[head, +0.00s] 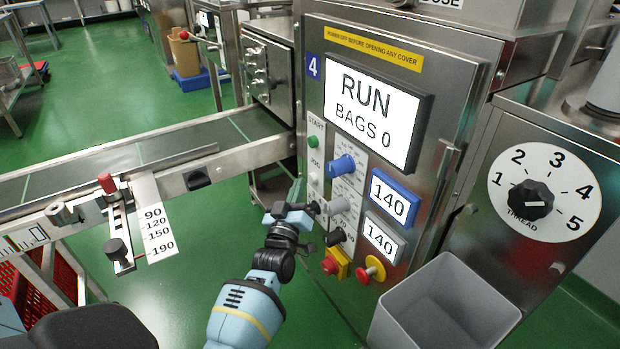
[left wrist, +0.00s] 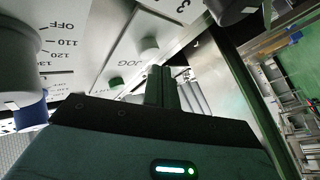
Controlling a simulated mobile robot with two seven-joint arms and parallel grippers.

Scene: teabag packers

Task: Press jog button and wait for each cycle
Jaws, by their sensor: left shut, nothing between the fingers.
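The machine's control panel (head: 314,200) stands upright in the middle of the head view, with a green start button (head: 314,142) at its top left. The jog button (left wrist: 149,48) is a small pale knob beside the JOG label in the left wrist view. My left gripper (head: 297,187) is shut and empty at the panel's left edge, close to the jog button. In the left wrist view its fingertips (left wrist: 159,70) point at the button's side; I cannot tell whether they touch it. The screen (head: 370,115) reads RUN, BAGS 0. My right gripper is not in view.
A blue knob (head: 341,165), red stop button (head: 330,265) and red-yellow knob (head: 371,270) sit near my gripper. A conveyor (head: 120,160) runs left. A grey bin (head: 440,300) stands below right, beside a thread dial (head: 530,200).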

